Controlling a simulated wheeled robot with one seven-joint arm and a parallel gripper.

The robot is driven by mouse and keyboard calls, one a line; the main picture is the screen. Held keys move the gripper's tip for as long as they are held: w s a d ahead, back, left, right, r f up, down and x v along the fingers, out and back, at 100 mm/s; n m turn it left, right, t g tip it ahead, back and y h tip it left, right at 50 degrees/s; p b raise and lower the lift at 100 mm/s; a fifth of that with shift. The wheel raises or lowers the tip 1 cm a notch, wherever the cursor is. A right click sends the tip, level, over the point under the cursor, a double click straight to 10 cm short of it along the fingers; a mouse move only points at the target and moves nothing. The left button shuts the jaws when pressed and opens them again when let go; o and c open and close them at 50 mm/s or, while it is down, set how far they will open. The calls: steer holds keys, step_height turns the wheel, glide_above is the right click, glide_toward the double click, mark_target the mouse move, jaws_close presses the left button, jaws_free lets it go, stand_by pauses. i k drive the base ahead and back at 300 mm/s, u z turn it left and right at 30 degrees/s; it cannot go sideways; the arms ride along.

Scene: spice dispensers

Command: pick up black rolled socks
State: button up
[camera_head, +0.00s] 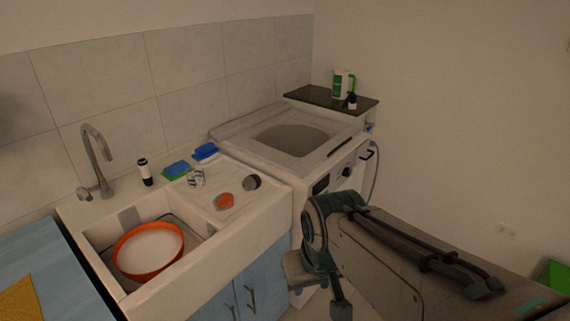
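A small dark rounded bundle (252,182), which looks like the black rolled socks, lies on the white drainboard right of the sink basin. It is small in the picture and its detail is hard to make out. My gripper (318,293) hangs at the lower middle of the view, in front of the washing machine. It is apart from the dark bundle, to its lower right and nearer the camera. The finger opening is not clear from this angle, and I see nothing held.
An orange-rimmed bowl (149,250) sits in the sink (95,243). Clear glasses (196,178), an orange round item (224,201), blue-green sponges (205,152) and a dispenser (145,172) stand nearby. A washing machine (330,165) and a dark shelf (312,96) stand beyond.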

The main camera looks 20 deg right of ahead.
mark_target(252, 182)
steer(key=z, duration=0.6)
steer(key=i, duration=1.3)
steer(key=u, duration=0.15)
